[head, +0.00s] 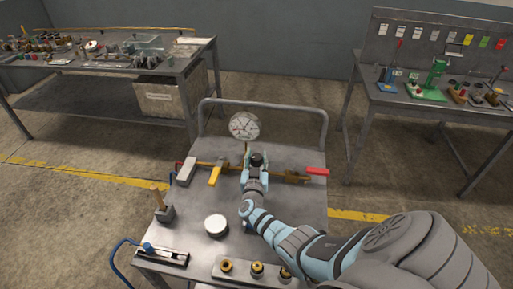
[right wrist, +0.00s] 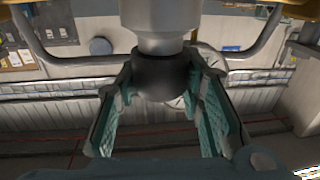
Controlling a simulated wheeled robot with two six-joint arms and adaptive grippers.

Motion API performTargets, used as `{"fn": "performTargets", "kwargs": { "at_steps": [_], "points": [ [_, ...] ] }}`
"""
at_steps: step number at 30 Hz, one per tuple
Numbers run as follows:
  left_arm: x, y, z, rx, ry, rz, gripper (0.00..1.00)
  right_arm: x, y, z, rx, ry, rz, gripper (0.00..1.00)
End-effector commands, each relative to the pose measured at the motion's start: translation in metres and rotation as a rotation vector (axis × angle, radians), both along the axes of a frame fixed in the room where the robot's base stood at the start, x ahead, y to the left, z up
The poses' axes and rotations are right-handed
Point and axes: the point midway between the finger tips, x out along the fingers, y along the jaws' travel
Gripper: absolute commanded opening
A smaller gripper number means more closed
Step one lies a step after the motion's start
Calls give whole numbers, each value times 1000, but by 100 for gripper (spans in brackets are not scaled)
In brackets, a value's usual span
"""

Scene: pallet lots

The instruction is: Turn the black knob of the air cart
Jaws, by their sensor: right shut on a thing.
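The air cart (head: 300,215) stands in front of me, with a grey top and a tubular rail at its far side. The black knob (head: 257,158) is near the middle of its brass pipe line, just below the round pressure gauge (head: 244,126). My right gripper (head: 256,162) is over the knob, with a finger on each side. In the right wrist view the black knob (right wrist: 160,78) sits below a grey cylindrical part, between the green-padded fingers of the gripper (right wrist: 160,92). The gripper is shut on it. My left gripper is not in view.
A yellow lever (head: 216,175) and a grey handle (head: 185,171) lie left of the knob, a red handle (head: 317,171) right. A white round lid (head: 216,225) and a wooden-handled tool (head: 159,200) are nearer. Cluttered benches (head: 190,62) stand behind.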

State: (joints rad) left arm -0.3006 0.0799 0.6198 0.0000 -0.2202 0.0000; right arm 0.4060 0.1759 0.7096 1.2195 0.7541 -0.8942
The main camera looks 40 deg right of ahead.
Motion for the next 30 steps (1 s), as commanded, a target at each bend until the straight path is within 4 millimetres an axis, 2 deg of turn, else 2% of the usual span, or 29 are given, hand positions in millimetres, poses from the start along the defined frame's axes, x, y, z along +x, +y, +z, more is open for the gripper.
{"fn": "performTargets", "kwargs": {
  "at_steps": [4,5,8,9,20,30],
  "points": [
    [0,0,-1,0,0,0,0,0,0,0,-1,-1,2,7],
    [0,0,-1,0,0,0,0,0,0,0,-1,-1,2,38],
    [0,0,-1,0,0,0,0,0,0,0,-1,-1,2,54],
    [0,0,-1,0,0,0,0,0,-1,0,-1,-1,2,56],
    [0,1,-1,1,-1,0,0,-5,5,-1,1,-1,3,56],
    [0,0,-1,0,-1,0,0,-50,49,-1,1,0,3,56]
  ]
}}
